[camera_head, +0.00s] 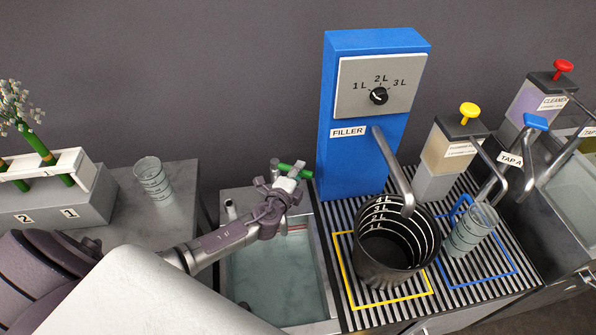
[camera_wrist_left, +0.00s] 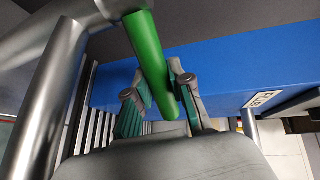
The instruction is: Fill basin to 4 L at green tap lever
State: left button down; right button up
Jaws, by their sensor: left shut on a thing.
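The green tap lever (camera_head: 304,173) is at the back of a sink basin (camera_head: 316,285), against the blue filler. My left gripper (camera_head: 287,183) is shut around the lever, which also shows between its fingers in the left wrist view (camera_wrist_left: 147,45). The basin holds pale greenish water, with a small reddish mark on its back wall; the level cannot be read. The tap spout is mostly hidden behind my gripper and arm. My right gripper is not in view.
The blue filler (camera_head: 340,160) stands right of the lever, its spout over a dark pot (camera_head: 372,270) with white rings. A clear beaker (camera_head: 470,230) stands right of the pot. Another beaker (camera_head: 152,178) and a stem rack (camera_head: 80,172) stand on the left.

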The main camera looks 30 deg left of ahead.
pick_arm(q)
jog(key=shift+w+y, duration=0.1)
jog(key=shift+y, duration=0.2)
jog(key=shift+w+f+n+y+b, duration=0.15)
jog(key=shift+w+n+y+b, duration=0.35)
jog(key=shift+n+y, duration=0.4)
jog(key=shift+w+a+n+g+y+b, duration=0.25)
jog(key=shift+w+n+g+y+b, duration=0.25)
jog(key=shift+n+y+b, duration=0.45)
jog(key=shift+w+a+n+g+y+b, duration=0.2)
jog(key=shift+w+n+g+y+b, duration=0.15)
jog(key=shift+n+g+y+b, duration=0.55)
jog(key=shift+w+a+n+g+y+b, duration=0.35)
jog(key=shift+n+y+b, duration=0.3)
jog(key=shift+y, duration=0.5)
